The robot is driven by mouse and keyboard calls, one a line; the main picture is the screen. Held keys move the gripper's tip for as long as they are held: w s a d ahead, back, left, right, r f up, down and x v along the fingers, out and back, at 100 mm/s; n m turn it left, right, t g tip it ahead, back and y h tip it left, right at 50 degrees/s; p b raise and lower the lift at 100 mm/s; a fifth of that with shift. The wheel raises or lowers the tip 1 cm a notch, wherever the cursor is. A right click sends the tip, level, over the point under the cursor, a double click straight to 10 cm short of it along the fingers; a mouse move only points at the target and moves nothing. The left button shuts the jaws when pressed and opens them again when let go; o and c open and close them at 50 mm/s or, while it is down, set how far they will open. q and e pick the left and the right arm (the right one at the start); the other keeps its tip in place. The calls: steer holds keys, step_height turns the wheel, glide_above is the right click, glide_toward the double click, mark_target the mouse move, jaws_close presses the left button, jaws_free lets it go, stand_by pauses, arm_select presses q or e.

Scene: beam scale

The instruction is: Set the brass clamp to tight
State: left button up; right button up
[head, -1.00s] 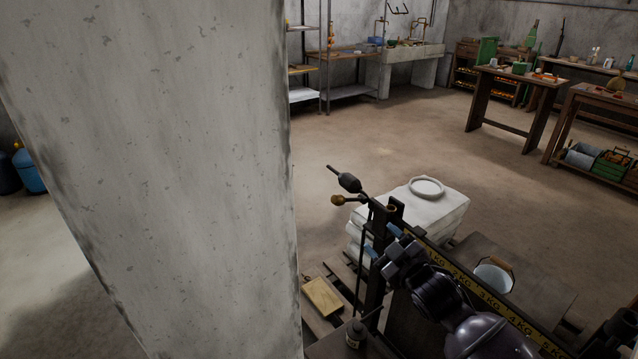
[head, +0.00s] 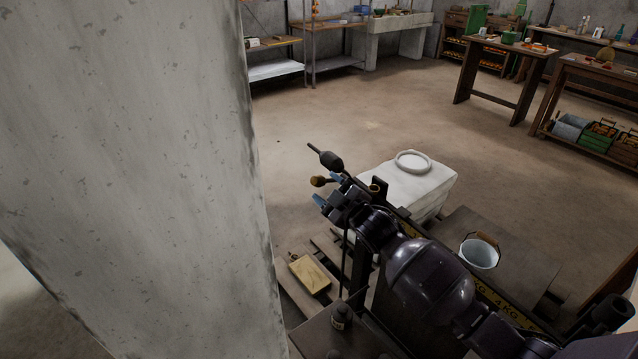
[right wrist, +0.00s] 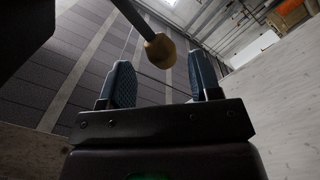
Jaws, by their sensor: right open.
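A beam scale with a yellow-marked beam (head: 500,301) stands at the lower right of the head view. A brass knob (head: 318,181), which looks like the brass clamp, sticks out at the beam's left end, below a dark rod with a thick weight (head: 331,161). My right gripper (head: 328,191) is open, its blue finger pads close to the knob. In the right wrist view, the knob (right wrist: 160,50) on its dark stem appears between the open fingers (right wrist: 162,80), slightly beyond their tips; no contact shows. My arm hides part of the beam. My left gripper is out of view.
A large concrete pillar (head: 140,180) fills the left of the head view. A white bucket (head: 479,252) stands right of my arm. Open floor (head: 360,120) lies beyond.

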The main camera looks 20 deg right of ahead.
mark_target(322, 184)
steer(key=shift+b+x, duration=1.05)
steer(key=shift+x, duration=0.95)
steer(key=shift+f, duration=0.1)
jaws_close()
